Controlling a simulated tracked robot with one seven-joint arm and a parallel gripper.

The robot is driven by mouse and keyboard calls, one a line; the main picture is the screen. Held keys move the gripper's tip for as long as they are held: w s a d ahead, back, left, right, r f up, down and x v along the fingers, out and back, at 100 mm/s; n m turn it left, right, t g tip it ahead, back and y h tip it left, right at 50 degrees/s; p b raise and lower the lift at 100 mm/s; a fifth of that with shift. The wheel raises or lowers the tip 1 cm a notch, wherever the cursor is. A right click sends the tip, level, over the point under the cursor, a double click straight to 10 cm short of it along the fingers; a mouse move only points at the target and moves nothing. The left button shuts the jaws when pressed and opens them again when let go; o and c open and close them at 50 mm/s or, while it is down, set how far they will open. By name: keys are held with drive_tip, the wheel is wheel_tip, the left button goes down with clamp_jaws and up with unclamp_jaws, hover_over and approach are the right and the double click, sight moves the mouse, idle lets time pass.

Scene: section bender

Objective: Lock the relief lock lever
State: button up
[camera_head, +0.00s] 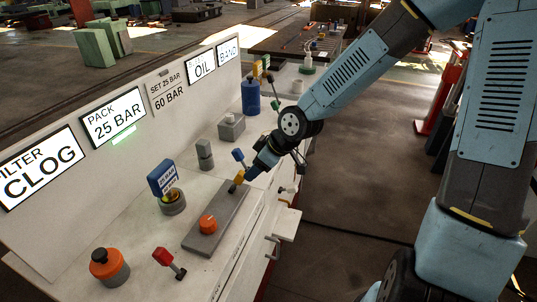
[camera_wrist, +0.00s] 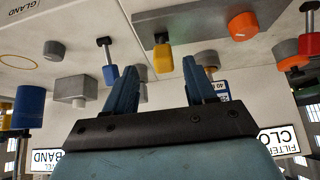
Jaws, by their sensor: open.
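A yellow-handled lever (camera_head: 237,181) stands at the far end of a grey plate (camera_head: 222,214) that also carries an orange knob (camera_head: 208,223); I take this to be the relief lock lever, though no label on it can be read. In the wrist view the yellow handle (camera_wrist: 162,57) appears between the tips of my open gripper (camera_wrist: 160,72), with space on both sides. The orange knob (camera_wrist: 243,26) shows right of it there. In the head view my gripper (camera_head: 249,173) is close beside the yellow handle. Whether they touch cannot be told.
A blue-handled lever (camera_head: 238,155) stands close behind my gripper; it also shows left of the fingers (camera_wrist: 109,73). A red-handled lever (camera_head: 163,256) and a large orange knob (camera_head: 106,263) are nearer. A blue sign (camera_head: 162,178) and grey blocks (camera_head: 231,127) stand on the bench.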

drive_tip(key=w+v, duration=0.1)
drive_tip(key=v, duration=0.5)
drive_tip(key=shift+s+d, duration=0.15)
drive_tip(key=shift+s, duration=0.25)
drive_tip(key=shift+r, duration=0.15)
idle(0.5)
drive_tip(key=s+d+r+m+h, duration=0.15)
drive_tip(key=d+m+h, duration=0.45)
drive_tip(key=d, duration=0.8)
drive_tip(key=s+d+r+m+t, duration=0.1)
drive_tip(key=s+d+r+m, duration=0.3)
drive_tip(key=r, duration=0.5)
drive_tip(key=s+d+r+m+t, duration=0.2)
drive_tip(key=s+d+r+m, duration=0.2)
drive_tip(key=s+d+r, duration=0.2)
wheel_tip(320, 180, up, 3)
drive_tip(key=s, duration=0.3)
drive_tip(key=shift+d+h, duration=0.3)
drive_tip(key=shift+d, duration=0.1)
drive_tip(key=shift+s+d, duration=0.15)
drive_tip(key=shift+s, duration=0.1)
drive_tip(key=shift+c, duration=0.3)
